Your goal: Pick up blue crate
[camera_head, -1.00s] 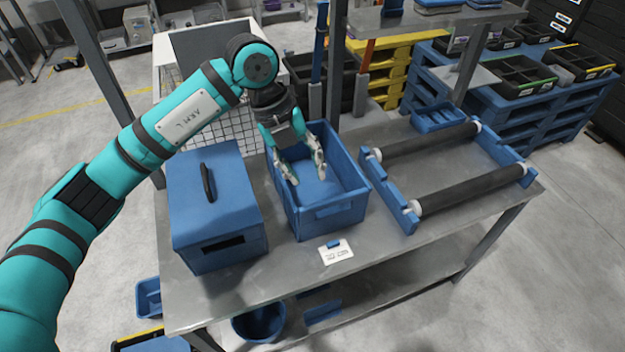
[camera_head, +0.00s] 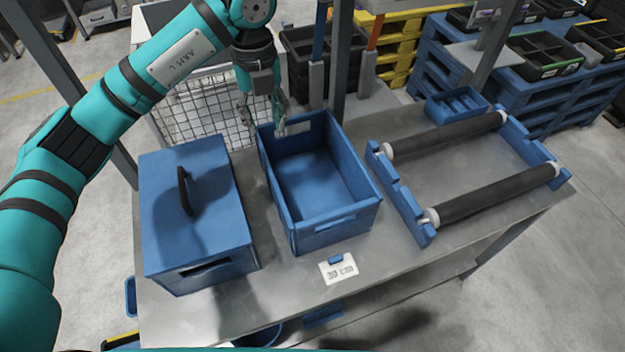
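The open blue crate (camera_head: 335,232) stands upright on the grey metal table, and its inside looks empty. My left gripper (camera_head: 264,122) hangs fingers-down at the crate's far left corner. Its fingers are apart with nothing held between them. One finger shows to the left of the corner, and the other shows in front of the far wall's inner side. I cannot tell whether either finger touches the crate. My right gripper is not in view.
A lidded blue box (camera_head: 205,232) with a black handle stands left of the crate. A blue frame with black rollers (camera_head: 490,195) lies to the right. A white label card (camera_head: 338,268) lies in front. A wire basket (camera_head: 205,112) and upright posts stand behind.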

